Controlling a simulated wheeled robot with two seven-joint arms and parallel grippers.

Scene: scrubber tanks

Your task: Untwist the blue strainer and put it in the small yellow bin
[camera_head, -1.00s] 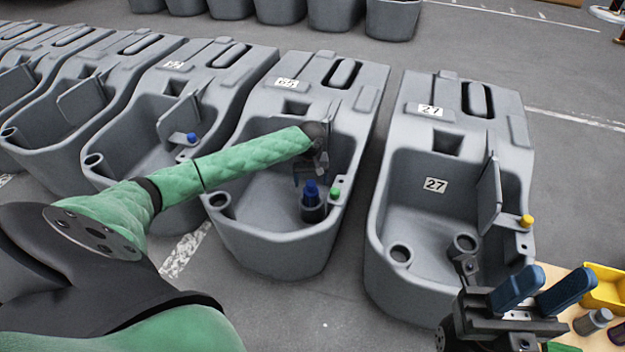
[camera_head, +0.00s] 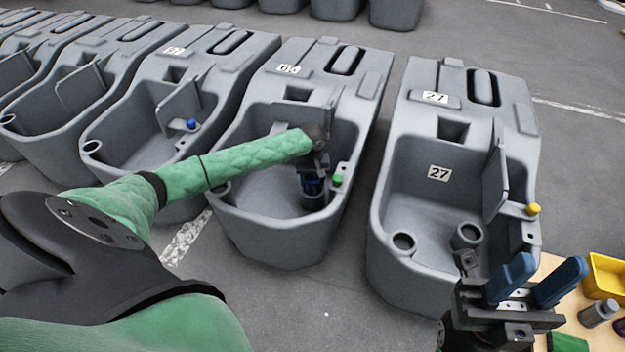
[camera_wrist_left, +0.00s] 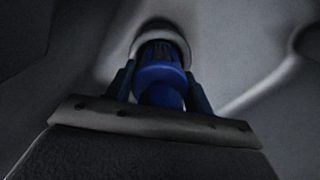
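The blue strainer (camera_head: 313,187) stands in a round grey port inside the second tank from the right; its blue ribbed body (camera_wrist_left: 160,72) also shows in the left wrist view. My left gripper (camera_head: 313,176) reaches down into that tank over the strainer. In the left wrist view its fingers (camera_wrist_left: 160,92) stand on either side of the strainer, close to it, and look open; contact is not clear. My right gripper (camera_head: 536,280) is open and empty at the lower right. The small yellow bin (camera_head: 607,274) is at the right edge, partly cut off.
Tank 27 (camera_head: 385,215) stands right of the strainer's tank, with a yellow knob (camera_head: 533,209). A green knob (camera_head: 337,180) sits close beside my left gripper. A wooden table (camera_head: 570,318) at lower right holds a grey cylinder (camera_head: 599,313) and a green block (camera_head: 566,342).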

